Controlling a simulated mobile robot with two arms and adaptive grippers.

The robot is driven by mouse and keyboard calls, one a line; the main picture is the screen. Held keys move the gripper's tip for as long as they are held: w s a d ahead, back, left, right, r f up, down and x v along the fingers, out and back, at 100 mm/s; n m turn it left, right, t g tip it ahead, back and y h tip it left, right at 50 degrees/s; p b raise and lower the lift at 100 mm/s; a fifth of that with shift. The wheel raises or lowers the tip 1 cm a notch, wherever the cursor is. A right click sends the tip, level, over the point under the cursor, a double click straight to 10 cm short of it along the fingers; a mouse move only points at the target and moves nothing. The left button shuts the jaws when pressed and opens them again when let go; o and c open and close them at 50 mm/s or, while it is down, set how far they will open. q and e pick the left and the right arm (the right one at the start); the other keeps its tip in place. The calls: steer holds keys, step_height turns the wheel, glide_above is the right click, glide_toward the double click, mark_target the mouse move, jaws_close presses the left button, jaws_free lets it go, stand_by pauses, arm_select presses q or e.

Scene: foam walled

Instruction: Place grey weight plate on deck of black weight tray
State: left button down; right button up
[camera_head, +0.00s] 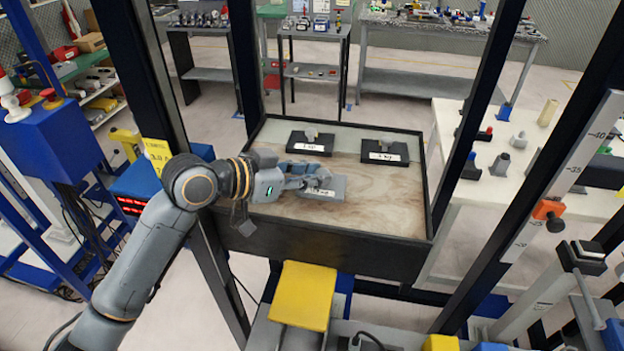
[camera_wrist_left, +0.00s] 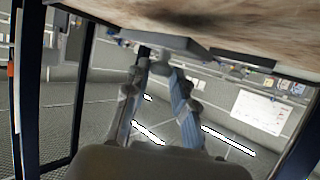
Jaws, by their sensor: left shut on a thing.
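The grey weight plate (camera_head: 334,189) with a white label is over the wooden deck of the black weight tray (camera_head: 325,247), left of the deck's middle. My left gripper (camera_head: 309,180) is shut on the plate by its upper part, reaching in over the tray's left rim. In the left wrist view, the plate (camera_wrist_left: 180,45) shows at the fingertips (camera_wrist_left: 160,58), very close to the wooden surface (camera_wrist_left: 250,25). I cannot tell whether it touches the deck. My right gripper is not in view.
Dark uprights flank the tray. The deck right of the grey plate is clear. A yellow pad (camera_head: 304,295) is in front.

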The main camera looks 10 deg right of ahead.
arm_select(q)
steer(key=shift+f+p, duration=0.4)
steer(key=shift+f, duration=0.55)
steer(key=shift+s+d+f, duration=0.1)
steer(key=shift+f, duration=0.05)
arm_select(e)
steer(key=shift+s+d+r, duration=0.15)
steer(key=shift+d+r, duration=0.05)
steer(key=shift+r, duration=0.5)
arm_select(q)
steer(key=shift+f, duration=0.1)
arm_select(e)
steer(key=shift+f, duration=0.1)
arm_select(q)
steer(key=shift+f, duration=0.15)
steer(key=c, duration=1.1)
jaws_free()
